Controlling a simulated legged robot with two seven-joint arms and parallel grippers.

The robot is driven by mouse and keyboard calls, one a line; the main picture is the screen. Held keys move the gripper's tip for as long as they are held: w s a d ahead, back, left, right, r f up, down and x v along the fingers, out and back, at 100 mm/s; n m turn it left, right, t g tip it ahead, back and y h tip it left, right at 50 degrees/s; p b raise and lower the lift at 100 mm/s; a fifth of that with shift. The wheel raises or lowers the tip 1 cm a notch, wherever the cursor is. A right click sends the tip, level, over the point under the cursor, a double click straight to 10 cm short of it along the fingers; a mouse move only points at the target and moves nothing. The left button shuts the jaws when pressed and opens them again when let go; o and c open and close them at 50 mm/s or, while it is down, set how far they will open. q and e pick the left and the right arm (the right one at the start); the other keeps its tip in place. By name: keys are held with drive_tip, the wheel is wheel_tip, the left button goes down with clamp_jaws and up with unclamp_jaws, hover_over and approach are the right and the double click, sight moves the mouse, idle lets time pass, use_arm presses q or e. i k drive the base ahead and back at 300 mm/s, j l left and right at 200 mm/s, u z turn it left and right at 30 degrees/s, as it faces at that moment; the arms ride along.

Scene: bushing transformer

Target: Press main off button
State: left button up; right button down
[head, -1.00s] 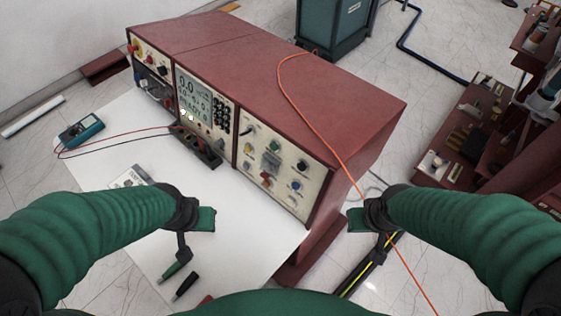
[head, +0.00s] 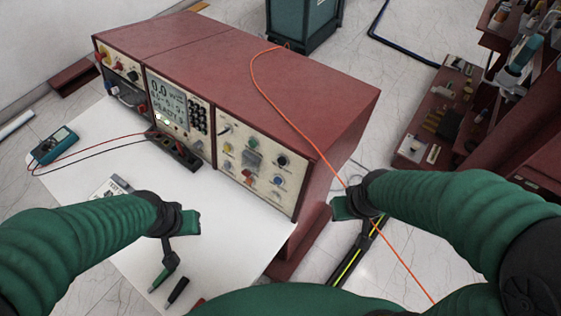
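The red control console (head: 290,100) stands on the white table top, its front panels facing the lower left. Its right panel (head: 262,190) carries small green, yellow, black, blue and red controls, including a red one (head: 247,176). Its left panel has a red knob (head: 100,56). Labels are too small to read, so I cannot tell which control is main off. My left gripper (head: 186,223) hovers over the table, in front of and apart from the panels. My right gripper (head: 345,208) is beside the console's right front corner, apart from the right panel. Finger gaps are unclear on both.
A blue multimeter (head: 55,144) with red and black leads lies at the left of the white table (head: 110,255). Dark and green handles lie near its front edge. An orange cable (head: 343,176) runs over the console and past my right gripper. Shelving (head: 435,125) stands at right.

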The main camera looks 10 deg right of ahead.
sight(282, 160)
drive_tip(key=k+l+u, duration=0.25)
drive_tip(key=u, duration=0.2)
drive_tip(key=k+l+u, duration=0.25)
drive_tip(key=u, duration=0.25)
